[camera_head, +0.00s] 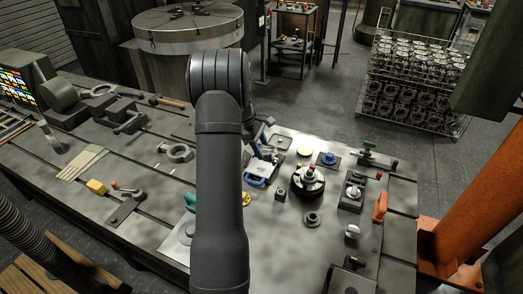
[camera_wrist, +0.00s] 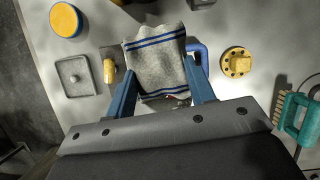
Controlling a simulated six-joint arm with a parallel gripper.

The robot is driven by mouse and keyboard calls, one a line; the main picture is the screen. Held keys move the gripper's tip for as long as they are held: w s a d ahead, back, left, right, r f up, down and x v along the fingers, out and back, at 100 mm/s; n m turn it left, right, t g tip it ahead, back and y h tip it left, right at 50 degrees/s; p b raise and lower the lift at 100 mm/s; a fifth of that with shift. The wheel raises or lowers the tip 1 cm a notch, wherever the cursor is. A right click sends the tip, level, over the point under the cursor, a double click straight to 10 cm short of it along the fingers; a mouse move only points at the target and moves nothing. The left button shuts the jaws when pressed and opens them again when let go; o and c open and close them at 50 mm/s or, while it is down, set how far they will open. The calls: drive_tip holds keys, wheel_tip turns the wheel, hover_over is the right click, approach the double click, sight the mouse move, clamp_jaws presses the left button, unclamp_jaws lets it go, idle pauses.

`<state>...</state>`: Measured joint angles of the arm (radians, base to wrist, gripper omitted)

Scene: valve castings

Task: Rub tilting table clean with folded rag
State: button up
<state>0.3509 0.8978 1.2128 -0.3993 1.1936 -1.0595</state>
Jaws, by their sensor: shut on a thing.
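My gripper (camera_wrist: 158,72) is shut on a folded grey rag (camera_wrist: 157,58) with blue stripes, its two blue fingers on either side of the cloth. The rag hangs over the pale grey work surface (camera_wrist: 205,110); I cannot tell whether it touches it. In the head view my arm hides most of the gripper, and a pale and blue patch (camera_head: 262,168) shows beside it. I cannot single out the tilting table with certainty; the broad grey metal table (camera_head: 285,235) lies under everything.
A blue handle (camera_wrist: 202,55) stands just right of the rag. A yellow flange (camera_wrist: 236,62), a teal brush (camera_wrist: 296,115), a square grey plate (camera_wrist: 76,76) and a yellow disc (camera_wrist: 65,19) lie around. An orange post (camera_head: 475,200) stands at the table's right end.

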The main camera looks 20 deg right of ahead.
sight(263, 169)
idle(0.5)
drive_tip(key=n, duration=0.1)
drive_tip(key=n+t, duration=0.1)
drive_tip(key=n, duration=0.2)
drive_tip(key=shift+s+a+f+h, duration=0.1)
drive_tip(key=shift+a+f+h, duration=0.25)
drive_tip(key=shift+h, duration=0.05)
drive_tip(key=n, duration=0.1)
drive_tip(key=a+n+t, duration=0.1)
drive_tip(key=n, duration=0.1)
drive_tip(key=n+t, duration=0.1)
drive_tip(key=n, duration=0.1)
drive_tip(key=shift+s+a+f, duration=0.1)
drive_tip(key=shift+a+f, duration=0.05)
drive_tip(key=shift+f, duration=0.1)
drive_tip(key=shift+f, duration=3.3)
drive_tip(key=shift+a, duration=0.35)
drive_tip(key=shift+d+f, duration=0.1)
drive_tip(key=shift+d, duration=0.7)
drive_tip(key=shift+f, duration=0.1)
